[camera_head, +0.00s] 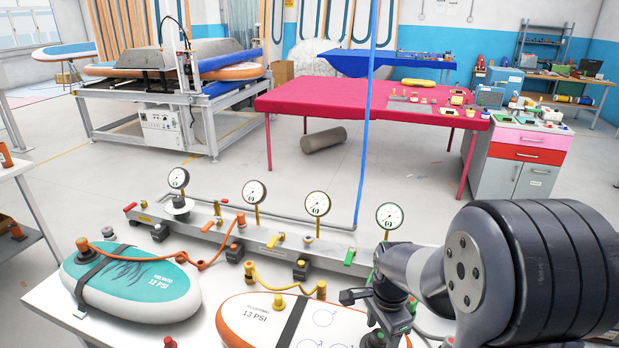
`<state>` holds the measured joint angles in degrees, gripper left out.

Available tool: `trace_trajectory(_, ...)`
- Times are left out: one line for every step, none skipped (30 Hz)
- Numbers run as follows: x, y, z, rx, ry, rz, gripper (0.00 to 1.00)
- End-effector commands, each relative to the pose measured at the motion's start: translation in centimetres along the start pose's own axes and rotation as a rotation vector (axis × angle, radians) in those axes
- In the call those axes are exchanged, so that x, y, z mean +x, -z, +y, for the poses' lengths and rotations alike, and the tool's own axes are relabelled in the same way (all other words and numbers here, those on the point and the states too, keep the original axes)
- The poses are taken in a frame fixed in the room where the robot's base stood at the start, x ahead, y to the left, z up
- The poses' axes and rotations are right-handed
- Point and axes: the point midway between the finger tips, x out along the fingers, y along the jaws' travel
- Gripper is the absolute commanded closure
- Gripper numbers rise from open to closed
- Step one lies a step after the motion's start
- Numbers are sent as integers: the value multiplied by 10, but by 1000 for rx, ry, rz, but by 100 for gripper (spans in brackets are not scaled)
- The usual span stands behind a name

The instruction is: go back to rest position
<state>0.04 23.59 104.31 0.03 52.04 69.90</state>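My gripper (380,318) is at the lower right, at the end of my dark grey arm, which covers the right foreground. It points down over the right end of the orange-and-white inflatable board (258,316) marked 13 PSI. Its fingers are small, dark and partly hidden, so I cannot tell whether they are open, shut or touching anything. A teal-and-white board (140,283), also marked 13 PSI, lies to the left with an orange hose attached. A yellow hose (285,287) runs to the orange-and-white board.
A grey manifold (200,228) with several gauges and coloured valves runs behind the boards. A blue hose (366,130) rises from it. Beyond stand a pink-red table (340,97), a drawer cabinet (515,160) and a metal machine frame (110,125). The floor between is mostly clear, apart from a roll (324,140).

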Motion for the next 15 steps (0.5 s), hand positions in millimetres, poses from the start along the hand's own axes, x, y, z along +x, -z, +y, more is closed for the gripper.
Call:
trace_trajectory(0, 0, 0, -37, 0, 0, 39)
trace_trajectory(0, 0, 0, -61, 0, 0, 39)
trace_trajectory(0, 0, 0, -93, 0, 0, 39)
trace_trajectory(0, 0, 0, -117, 0, 0, 39)
trace_trajectory(0, 0, 0, -142, 0, 0, 39)
trace_trajectory(0, 0, 0, -174, 0, 0, 39)
trace_trajectory(0, 0, 0, -197, 0, 0, 39)
trace_trajectory(0, 0, 0, -221, 0, 0, 39)
trace_trajectory(-7, 0, -1, -236, 5, 2, 39)
trace_trajectory(-14, 1, -1, -236, 7, 3, 39)
trace_trajectory(-20, 1, -1, -234, 7, 3, 39)
trace_trajectory(-29, 1, -1, -234, 7, 3, 39)
trace_trajectory(-34, 0, -1, -233, 7, 3, 39)
trace_trajectory(-40, 0, -1, -233, 6, 3, 39)
trace_trajectory(-48, 1, -1, -233, 6, 3, 39)
